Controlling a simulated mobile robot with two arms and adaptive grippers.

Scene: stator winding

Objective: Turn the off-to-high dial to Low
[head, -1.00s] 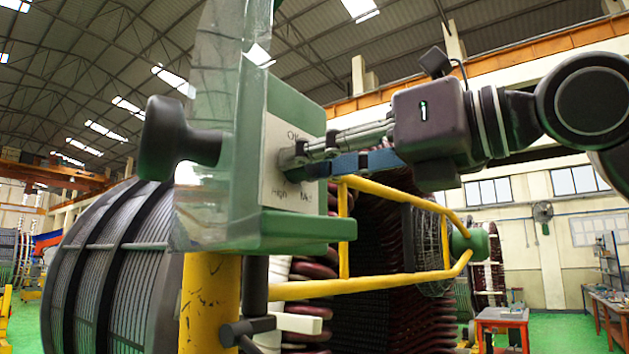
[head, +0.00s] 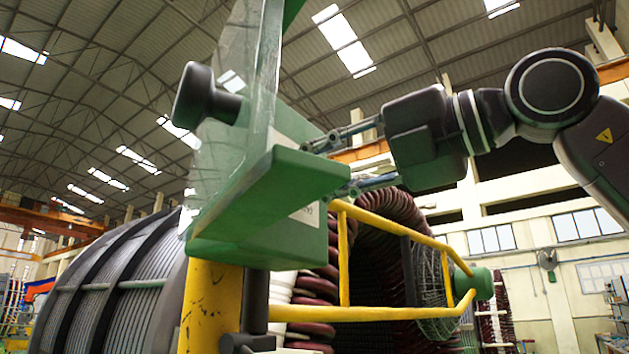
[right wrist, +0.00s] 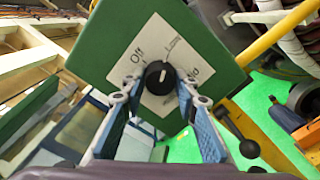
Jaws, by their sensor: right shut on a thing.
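The dial (right wrist: 158,77) is a round black knob on a white label plate (right wrist: 150,106) on the face of a green control box (right wrist: 100,52). In the right wrist view, "Off" reads at the upper left of the knob; the lettering to its upper right and right is blurred or partly covered. The knob has a small white mark, too small to read surely. My right gripper (right wrist: 159,88) is shut on the dial, one finger on each side. In the head view, my right gripper (head: 328,171) reaches the box (head: 262,240) from the right; its green ledge hides the dial. My left gripper is not in view.
A clear panel (head: 215,150) and a large black knob (head: 207,95) are on the box's left side. A yellow post (head: 210,315) stands below it. A yellow rail (head: 400,312) and a large wound stator (head: 110,290) lie beyond. Open hall is to the right.

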